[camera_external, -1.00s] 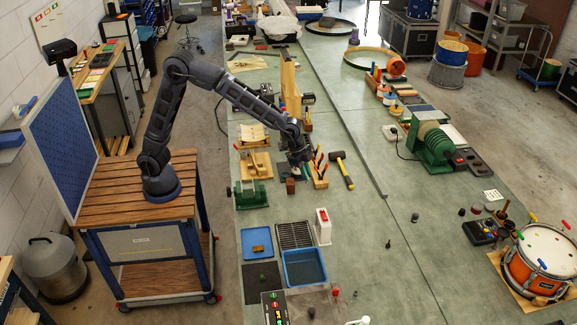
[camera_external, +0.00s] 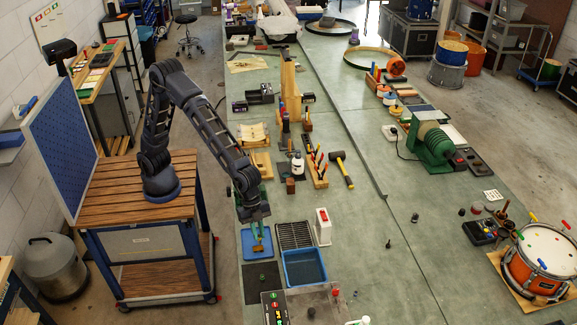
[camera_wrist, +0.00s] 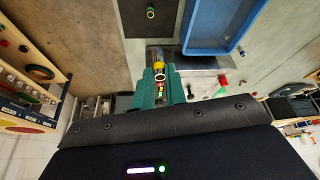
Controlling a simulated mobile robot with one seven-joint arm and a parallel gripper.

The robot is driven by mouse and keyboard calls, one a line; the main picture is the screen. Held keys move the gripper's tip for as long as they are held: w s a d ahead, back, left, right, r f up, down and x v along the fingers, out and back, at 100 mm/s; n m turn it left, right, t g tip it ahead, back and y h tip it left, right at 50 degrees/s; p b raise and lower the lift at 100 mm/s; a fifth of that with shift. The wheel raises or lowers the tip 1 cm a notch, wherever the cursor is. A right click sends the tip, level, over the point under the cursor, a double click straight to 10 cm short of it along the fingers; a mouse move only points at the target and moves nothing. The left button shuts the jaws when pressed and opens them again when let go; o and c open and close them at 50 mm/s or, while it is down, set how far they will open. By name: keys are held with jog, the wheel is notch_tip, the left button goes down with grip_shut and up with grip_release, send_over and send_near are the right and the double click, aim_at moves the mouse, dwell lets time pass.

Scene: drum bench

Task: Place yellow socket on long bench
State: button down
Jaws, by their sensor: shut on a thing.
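The yellow socket (camera_external: 258,248) is a small yellow piece at the flat blue tray (camera_external: 250,233) on the near left of the long bench (camera_external: 360,240). My gripper (camera_external: 258,238) reaches down over this tray, with its green fingers around the socket. In the wrist view my gripper (camera_wrist: 160,82) is shut on the socket (camera_wrist: 158,56), whose yellow and metallic end shows beyond the fingertips. The fingers hide much of it. I cannot tell whether it touches the tray or hangs just above it.
A dark mat (camera_external: 262,283), a slotted dark tray (camera_external: 294,235) and a deeper blue bin (camera_external: 322,266) lie close by. A white and red box (camera_external: 323,226) stands to the right. The bench middle is largely clear. A mallet (camera_external: 342,168) lies farther back.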

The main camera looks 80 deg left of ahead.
jog(key=f, duration=2)
jog(key=shift+s+d, duration=0.15)
jog(key=shift+s, duration=0.05)
jog(key=shift+f, duration=0.1)
jog(key=c, duration=1.4)
grip_release()
jog(key=shift+c, duration=0.2)
